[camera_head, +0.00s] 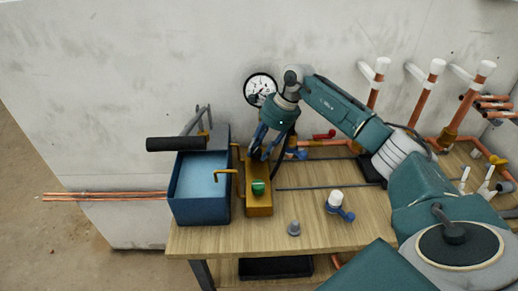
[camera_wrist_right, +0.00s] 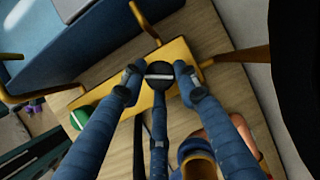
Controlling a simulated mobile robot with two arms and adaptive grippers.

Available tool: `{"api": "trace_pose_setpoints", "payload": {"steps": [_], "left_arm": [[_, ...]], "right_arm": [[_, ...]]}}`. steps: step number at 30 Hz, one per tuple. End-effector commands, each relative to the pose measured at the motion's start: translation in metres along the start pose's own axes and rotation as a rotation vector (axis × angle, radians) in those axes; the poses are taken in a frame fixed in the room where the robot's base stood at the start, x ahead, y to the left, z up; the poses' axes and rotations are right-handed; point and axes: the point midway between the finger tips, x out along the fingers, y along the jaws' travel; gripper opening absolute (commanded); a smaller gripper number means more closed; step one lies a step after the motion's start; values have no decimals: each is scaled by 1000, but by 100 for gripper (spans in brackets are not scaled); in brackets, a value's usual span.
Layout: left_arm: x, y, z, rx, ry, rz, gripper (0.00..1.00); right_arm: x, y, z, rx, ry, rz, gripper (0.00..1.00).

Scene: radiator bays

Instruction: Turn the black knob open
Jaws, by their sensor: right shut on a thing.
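The black knob (camera_wrist_right: 158,70) sits on top of the yellow block (camera_wrist_right: 135,98); its white line runs nearly level across the wrist picture. My right gripper (camera_wrist_right: 159,82) has one finger on each side of the knob and a third finger below it in the picture, shut on it. In the head view my right gripper (camera_head: 262,150) comes down over the far end of the yellow block (camera_head: 258,208) and hides the black knob. A green knob (camera_head: 258,187) is on the near end of the block and also shows in the wrist view (camera_wrist_right: 84,115). My left gripper is not in view.
A blue open box (camera_head: 200,216) stands close left of the block. A round gauge (camera_head: 260,88) is on the wall behind my arm. A white-and-blue valve (camera_head: 337,200) and a grey piece (camera_head: 294,229) stand at the right. Copper pipes (camera_head: 432,85) rise at the back right.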

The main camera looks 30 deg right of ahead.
Motion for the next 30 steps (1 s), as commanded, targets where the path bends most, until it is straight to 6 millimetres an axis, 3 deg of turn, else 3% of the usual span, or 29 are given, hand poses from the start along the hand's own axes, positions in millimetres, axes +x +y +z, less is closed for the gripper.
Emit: {"api": "trace_pose_setpoints", "payload": {"steps": [1, 3, 14, 17, 30], "left_arm": [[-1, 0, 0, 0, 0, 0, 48], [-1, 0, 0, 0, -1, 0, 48], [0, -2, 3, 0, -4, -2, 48], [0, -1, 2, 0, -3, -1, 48], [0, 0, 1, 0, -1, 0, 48]], "right_arm": [[-7, -6, 5, 0, -15, -19, 34], [-6, -6, 5, 0, -15, -18, 48], [-7, -3, 3, 0, -7, -9, 48], [-19, -3, 3, -1, -8, -10, 48], [-106, -3, 3, -1, -10, -14, 48]]}}
